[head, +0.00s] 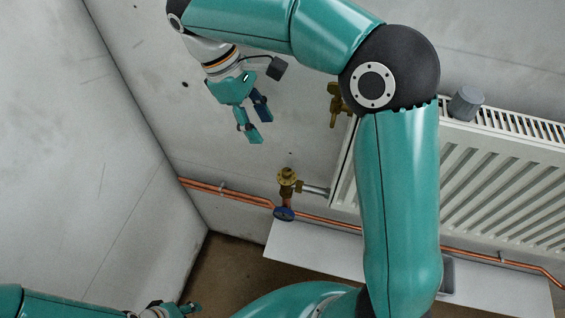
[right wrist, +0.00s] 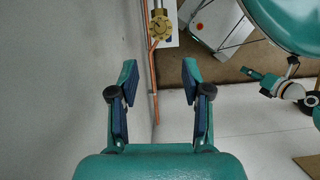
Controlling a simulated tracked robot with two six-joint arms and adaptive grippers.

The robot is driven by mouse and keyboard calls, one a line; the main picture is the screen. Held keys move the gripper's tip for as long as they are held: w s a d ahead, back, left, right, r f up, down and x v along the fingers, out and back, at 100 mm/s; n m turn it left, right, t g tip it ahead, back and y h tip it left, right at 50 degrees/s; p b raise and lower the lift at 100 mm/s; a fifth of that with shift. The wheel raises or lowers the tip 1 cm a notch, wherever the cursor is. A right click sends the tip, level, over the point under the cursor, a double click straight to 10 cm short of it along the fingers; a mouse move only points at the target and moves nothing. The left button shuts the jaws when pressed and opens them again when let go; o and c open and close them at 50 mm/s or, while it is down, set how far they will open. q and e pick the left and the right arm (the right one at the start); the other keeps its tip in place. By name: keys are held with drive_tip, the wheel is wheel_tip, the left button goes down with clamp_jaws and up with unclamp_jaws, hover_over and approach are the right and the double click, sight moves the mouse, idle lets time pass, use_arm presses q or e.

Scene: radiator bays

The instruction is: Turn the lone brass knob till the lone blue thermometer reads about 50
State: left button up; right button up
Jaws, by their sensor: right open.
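The brass knob (head: 287,177) sits on a valve at the radiator's lower left corner, and it also shows at the top of the right wrist view (right wrist: 160,26). The blue thermometer (head: 284,213) is just below it on the copper pipe, seen nearly edge-on; its reading cannot be made out. My right gripper (head: 261,129) is open and empty, above and left of the knob, apart from it. In the right wrist view its fingers (right wrist: 159,72) are spread, with the knob beyond them. My left gripper (head: 184,309) is partly visible at the bottom left; its jaws are unclear.
A white radiator (head: 480,190) hangs on the grey wall, with a grey cap (head: 466,103) on top. A brass fitting (head: 337,104) is at its upper left. Copper pipes (head: 235,193) run low along the wall, above a white board (head: 320,248). My right arm covers part of the radiator.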

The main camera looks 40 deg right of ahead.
sight(286, 170)
drive_tip(key=b+x, duration=0.1)
drive_tip(key=x, duration=1.3)
drive_tip(key=shift+a, duration=0.1)
clamp_jaws()
drive_tip(key=shift+n, duration=0.3)
